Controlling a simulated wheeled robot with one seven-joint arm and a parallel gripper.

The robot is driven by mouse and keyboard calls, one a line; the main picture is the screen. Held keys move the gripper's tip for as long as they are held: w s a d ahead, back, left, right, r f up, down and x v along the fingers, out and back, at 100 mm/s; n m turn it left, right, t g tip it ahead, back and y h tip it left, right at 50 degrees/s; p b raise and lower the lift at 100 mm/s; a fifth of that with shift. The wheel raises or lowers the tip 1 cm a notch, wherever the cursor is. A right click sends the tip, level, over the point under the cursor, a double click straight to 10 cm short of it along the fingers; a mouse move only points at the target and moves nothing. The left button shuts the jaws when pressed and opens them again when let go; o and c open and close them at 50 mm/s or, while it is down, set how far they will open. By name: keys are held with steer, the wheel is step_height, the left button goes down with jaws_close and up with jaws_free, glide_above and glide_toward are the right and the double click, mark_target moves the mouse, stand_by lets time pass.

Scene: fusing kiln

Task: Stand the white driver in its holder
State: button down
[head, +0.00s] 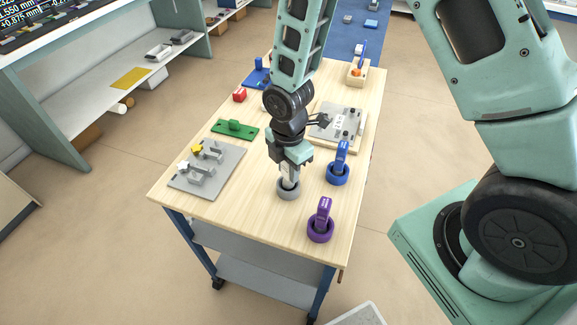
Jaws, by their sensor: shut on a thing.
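The white driver (289,182) is mostly hidden by my gripper (289,172), which points down and is shut on it. A short pale part of the driver shows below the fingers, roughly upright. The grey ring-shaped holder (288,193) stands on the table directly under my gripper. The driver's lower end is at the holder's opening in the head view. I cannot tell whether it rests on the bottom of the holder.
A blue driver (342,156) stands in a blue holder (337,176) to the right. A purple driver (323,211) stands in a purple holder (320,233) nearer the front. A grey plate with fittings (222,178) lies left. The wooden table's front left (235,215) is clear.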

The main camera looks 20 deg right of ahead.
steer(key=shift+f+b, duration=0.65)
steer(key=shift+f, duration=0.3)
steer(key=c, duration=1)
jaws_free()
steer(key=shift+o, duration=0.2)
steer(key=shift+r, duration=0.1)
step_height(320, 180, up, 17)
steer(key=shift+r, duration=0.1)
